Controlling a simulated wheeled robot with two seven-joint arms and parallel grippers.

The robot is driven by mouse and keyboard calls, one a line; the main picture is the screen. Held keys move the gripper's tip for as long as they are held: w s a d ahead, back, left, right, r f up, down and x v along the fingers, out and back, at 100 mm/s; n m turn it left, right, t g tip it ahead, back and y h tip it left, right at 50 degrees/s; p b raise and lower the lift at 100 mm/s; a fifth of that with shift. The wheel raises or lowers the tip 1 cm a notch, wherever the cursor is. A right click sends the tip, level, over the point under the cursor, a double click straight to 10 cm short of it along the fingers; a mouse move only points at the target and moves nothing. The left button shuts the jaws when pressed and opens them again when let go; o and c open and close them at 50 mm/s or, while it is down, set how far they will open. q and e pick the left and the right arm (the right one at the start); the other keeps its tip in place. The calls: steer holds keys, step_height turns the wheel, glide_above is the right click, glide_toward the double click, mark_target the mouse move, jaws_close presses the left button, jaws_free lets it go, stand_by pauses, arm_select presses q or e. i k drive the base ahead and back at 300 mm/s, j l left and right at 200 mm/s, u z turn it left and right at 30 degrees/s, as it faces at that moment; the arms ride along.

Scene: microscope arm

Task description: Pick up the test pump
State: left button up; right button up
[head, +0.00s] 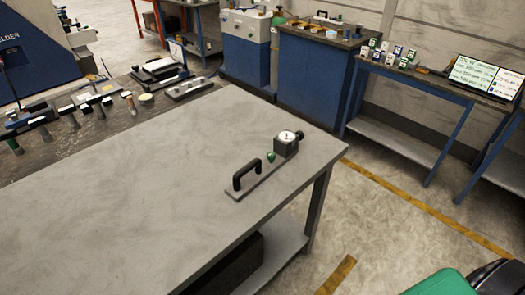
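The test pump (265,165) stands near the right edge of the grey table (130,225). It looks like a flat grey base with a black arched handle at its near left end. A dark block with a round white dial sits at its far right end, with a black knob beside it. A small green part shows between handle and block. Nothing touches the pump. Neither my left nor my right gripper is in the head view.
The table around the pump is mostly bare. Several tools (72,120) lie on a dark surface at the left. Blue cabinets (310,75) and a bench with a screen (487,78) stand behind. A green and black object (440,284) at bottom right is cut off.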

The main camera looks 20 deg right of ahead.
mark_target(245, 179)
steer(key=i+l+u, duration=0.1)
steer(key=l+u, duration=0.5)
steer(key=u, duration=0.25)
steer(key=l+u, duration=0.5)
steer(key=l, duration=0.4)
steer(key=k+l+u, duration=0.1)
steer(key=l, duration=0.35)
steer(key=k+l+u, duration=0.1)
steer(key=l, duration=0.4)
steer(key=k+l+u, duration=0.1)
steer(key=l, duration=0.35)
steer(key=k+l+u, duration=0.1)
steer(key=l, duration=0.35)
steer(key=k+l, duration=0.1)
steer(key=l, duration=0.25)
steer(key=k+l, duration=0.1)
steer(key=l, duration=0.25)
steer(key=k+l, duration=0.1)
steer(key=l, duration=0.25)
steer(key=k+l, duration=0.1)
steer(key=l, duration=0.3)
steer(key=i+j+z, duration=0.1)
steer(key=j+z, duration=0.25)
steer(key=j, duration=0.35)
steer(key=j+z, duration=0.3)
steer(key=j, duration=0.4)
steer(key=k+j+z, duration=0.1)
steer(key=j+z, duration=0.25)
steer(key=j, duration=0.35)
